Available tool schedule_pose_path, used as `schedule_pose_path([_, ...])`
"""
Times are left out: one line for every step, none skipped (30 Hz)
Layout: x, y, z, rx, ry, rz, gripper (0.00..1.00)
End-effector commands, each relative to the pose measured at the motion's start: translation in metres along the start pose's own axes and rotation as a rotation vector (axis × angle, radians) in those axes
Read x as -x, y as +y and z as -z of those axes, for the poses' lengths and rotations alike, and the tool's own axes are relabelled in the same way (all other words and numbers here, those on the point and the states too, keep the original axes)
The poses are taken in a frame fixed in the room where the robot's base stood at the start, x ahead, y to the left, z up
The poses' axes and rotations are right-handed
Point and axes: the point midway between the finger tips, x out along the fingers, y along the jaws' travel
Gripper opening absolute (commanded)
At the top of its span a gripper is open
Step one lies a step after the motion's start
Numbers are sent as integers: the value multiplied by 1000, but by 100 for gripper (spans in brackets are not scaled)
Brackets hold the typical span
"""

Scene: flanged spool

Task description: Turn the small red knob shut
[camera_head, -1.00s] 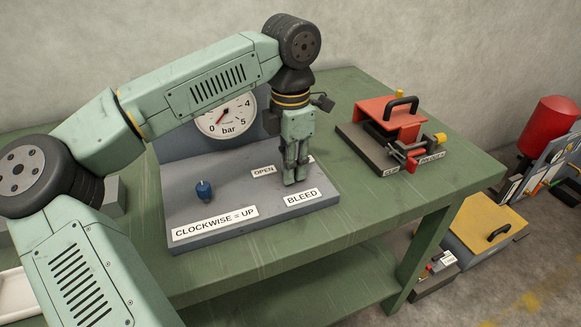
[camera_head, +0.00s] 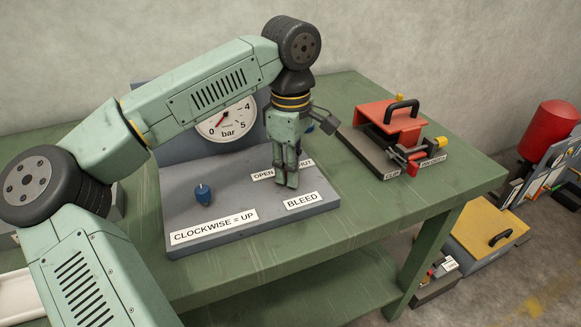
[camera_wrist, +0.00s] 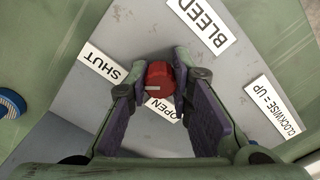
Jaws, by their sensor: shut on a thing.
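The small red knob (camera_wrist: 159,76) shows in the wrist view between my fingertips, on a grey panel (camera_head: 235,217). A pale line on the knob's face points left, between the SHUT label (camera_wrist: 102,66) and the OPEN label (camera_wrist: 164,108). My gripper (camera_wrist: 162,84) is shut on the knob, one finger on each side. In the head view my gripper (camera_head: 286,182) points down at the panel beside the BLEED label (camera_head: 301,201), and it hides the knob. The gauge (camera_head: 227,119) behind has its needle near 0.
A blue knob (camera_head: 203,194) stands on the panel's left part, near the CLOCKWISE = UP label (camera_head: 214,226). A red-topped clamp fixture (camera_head: 390,123) sits to the right on the green bench (camera_head: 420,188).

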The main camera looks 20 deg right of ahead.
Motion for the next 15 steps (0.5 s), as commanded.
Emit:
schedule_pose_path([0,0,0,-31,-1,-2,0])
schedule_pose_path([0,0,0,-50,-1,-2,0])
schedule_pose_path([0,0,0,-74,-1,-2,0])
schedule_pose_path([0,1,0,-92,-1,-2,0])
schedule_pose_path([0,1,0,-107,-1,-3,0])
schedule_pose_path([1,1,0,-127,-1,-3,0])
schedule_pose_path([1,1,0,-140,0,-3,0])
schedule_pose_path([1,1,0,-153,0,-3,0])
schedule_pose_path([1,1,0,-166,0,-3,0])
schedule_pose_path([1,1,0,-176,0,-3,0])
schedule_pose_path([1,1,0,-185,0,-3,0])
schedule_pose_path([1,1,0,-195,0,-3,0])
schedule_pose_path([1,1,0,-201,0,-3,0])
schedule_pose_path([1,1,0,-207,0,-3,0])
schedule_pose_path([1,1,0,-213,0,-3,0])
